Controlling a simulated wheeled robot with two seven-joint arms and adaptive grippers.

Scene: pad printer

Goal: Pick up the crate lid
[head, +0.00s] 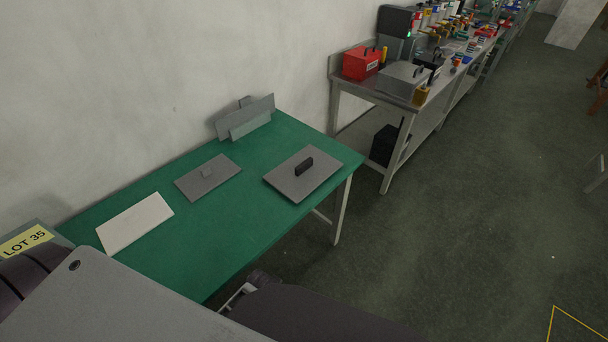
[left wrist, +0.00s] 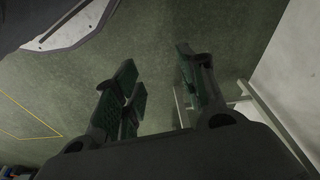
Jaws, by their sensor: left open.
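A flat grey lid (head: 291,186) with a black handle (head: 304,166) lies on the right end of the green table (head: 238,235) in the head view. My left gripper (left wrist: 160,90) is open and empty in the left wrist view, over the floor near a pale table leg. Its fingertips do not show clearly in the head view. My right gripper is not in view.
A white board (head: 135,222) lies left on the table. Upright grey plates (head: 247,118) stand at the wall edge. A "LOT 35" label (head: 26,242) shows at far left. Beyond stands a bench with a red box (head: 362,63) and a grey box (head: 402,81). Floor on the right is open.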

